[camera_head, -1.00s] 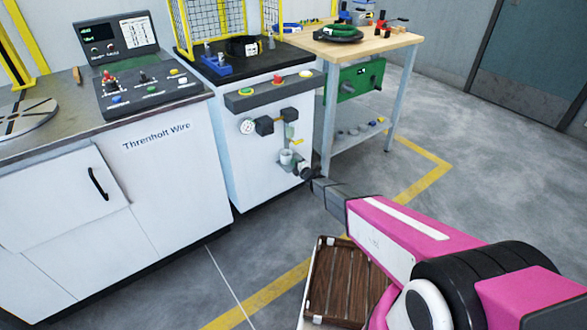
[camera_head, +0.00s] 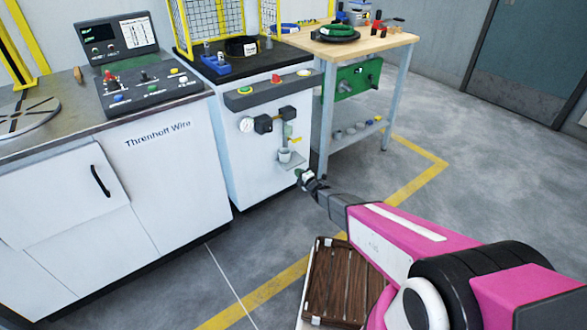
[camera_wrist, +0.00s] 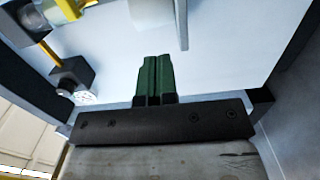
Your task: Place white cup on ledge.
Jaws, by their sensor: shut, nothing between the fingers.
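The white cup (camera_head: 285,155) stands upright on the small grey ledge (camera_head: 293,163) on the front of the white cabinet, below the pressure fittings. My gripper (camera_head: 300,175) is just below and to the right of the ledge in the head view, apart from the cup. In the wrist view, its green fingers (camera_wrist: 153,78) are closed together with nothing between them. A pale rounded shape at the top of the wrist view may be the cup, but it is cut off and I cannot tell.
A pressure gauge (camera_head: 246,125) and black valve block (camera_head: 264,124) sit above the ledge. A workbench (camera_head: 375,44) stands to the right, its leg near my gripper in the picture. A brown slatted crate (camera_head: 343,280) is below my arm. Open floor lies to the right.

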